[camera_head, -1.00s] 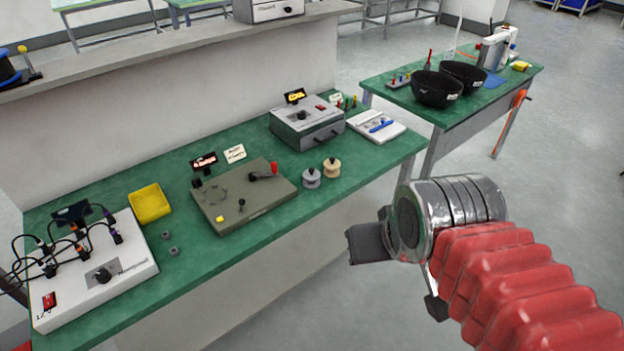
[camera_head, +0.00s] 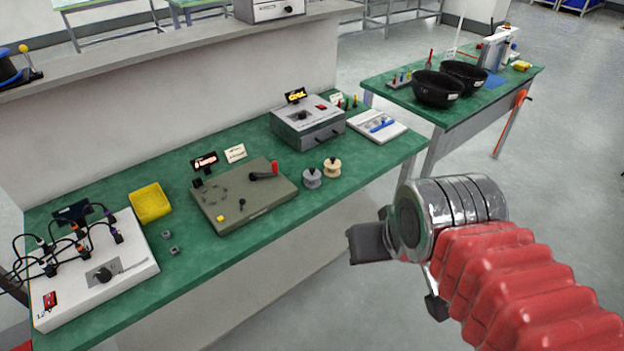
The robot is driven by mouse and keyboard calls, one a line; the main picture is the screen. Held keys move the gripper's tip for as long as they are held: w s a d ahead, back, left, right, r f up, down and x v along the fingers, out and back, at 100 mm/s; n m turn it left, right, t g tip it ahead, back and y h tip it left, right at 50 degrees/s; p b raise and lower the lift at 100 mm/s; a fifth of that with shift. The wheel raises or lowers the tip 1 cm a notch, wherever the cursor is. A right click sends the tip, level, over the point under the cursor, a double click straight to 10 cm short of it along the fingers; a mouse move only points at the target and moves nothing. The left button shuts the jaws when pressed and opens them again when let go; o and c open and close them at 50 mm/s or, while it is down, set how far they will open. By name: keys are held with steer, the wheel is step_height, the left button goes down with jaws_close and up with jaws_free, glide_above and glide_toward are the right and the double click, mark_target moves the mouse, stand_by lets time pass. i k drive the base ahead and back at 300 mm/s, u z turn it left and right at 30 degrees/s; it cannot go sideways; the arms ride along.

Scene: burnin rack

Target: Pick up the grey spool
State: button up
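The grey spool (camera_head: 312,179) stands upright on the green bench top, near its front edge. A tan spool (camera_head: 332,167) stands close by on its right. My gripper (camera_head: 393,268) is in front of the bench, over the floor, to the right of and lower in the picture than the grey spool, and well apart from it. One dark finger shows at its left and another dark part at its lower side.
A grey-green fixture plate (camera_head: 240,212) with a red-knobbed lever lies left of the spools. A grey instrument box (camera_head: 308,128) stands behind them. A white tray (camera_head: 377,127) is further right. The floor between bench and second table is clear.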

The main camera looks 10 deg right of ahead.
mark_target(311, 177)
steer(key=u, duration=4.15)
steer(key=k, duration=0.9)
steer(key=u, duration=0.05)
